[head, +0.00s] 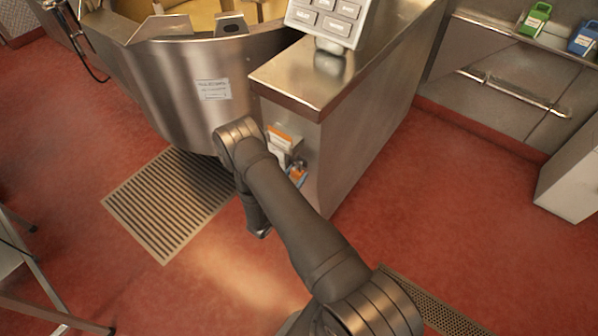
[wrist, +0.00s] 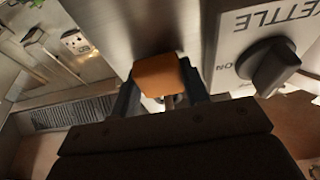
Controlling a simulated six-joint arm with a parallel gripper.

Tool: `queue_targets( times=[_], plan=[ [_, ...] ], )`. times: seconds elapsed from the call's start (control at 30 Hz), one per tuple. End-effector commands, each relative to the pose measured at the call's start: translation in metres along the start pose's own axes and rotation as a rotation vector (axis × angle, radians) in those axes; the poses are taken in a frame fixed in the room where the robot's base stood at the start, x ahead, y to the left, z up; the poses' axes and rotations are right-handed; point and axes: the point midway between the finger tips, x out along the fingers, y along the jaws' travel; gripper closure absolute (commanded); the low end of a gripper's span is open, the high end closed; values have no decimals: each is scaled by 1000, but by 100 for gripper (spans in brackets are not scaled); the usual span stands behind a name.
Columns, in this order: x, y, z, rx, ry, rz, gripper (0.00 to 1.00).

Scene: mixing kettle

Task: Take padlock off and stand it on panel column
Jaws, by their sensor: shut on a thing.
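The orange padlock (wrist: 160,75) sits between the two dark fingers of my gripper (wrist: 163,92), which is shut on it. A bit of metal shows just below its body; whether the shackle is still through anything is hidden. Right of it in the wrist view is a white switch plate marked KETTLE with a black knob (wrist: 274,68). In the head view, my arm partly covers this plate (head: 279,146) on the end face of the steel panel column (head: 300,80). A small orange patch beside the arm there is probably the padlock (head: 298,174).
A tilted keypad (head: 325,18) stands on a post on the column's flat top; the top's near end is bare. The large steel kettle (head: 180,85) is close on the left. A floor grate (head: 165,205) lies below it. Green and blue containers stand far right.

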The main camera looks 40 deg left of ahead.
Motion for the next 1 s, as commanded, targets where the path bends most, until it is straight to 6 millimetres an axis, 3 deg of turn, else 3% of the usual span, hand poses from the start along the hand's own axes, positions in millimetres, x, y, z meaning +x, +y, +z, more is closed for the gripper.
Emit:
queue_targets(
  times=[0.37, 1.0],
  plan=[
    [-3, 0, -3, 0, 0, -1, 82],
    [-40, 0, -14, 0, 0, -1, 82]
  ],
)
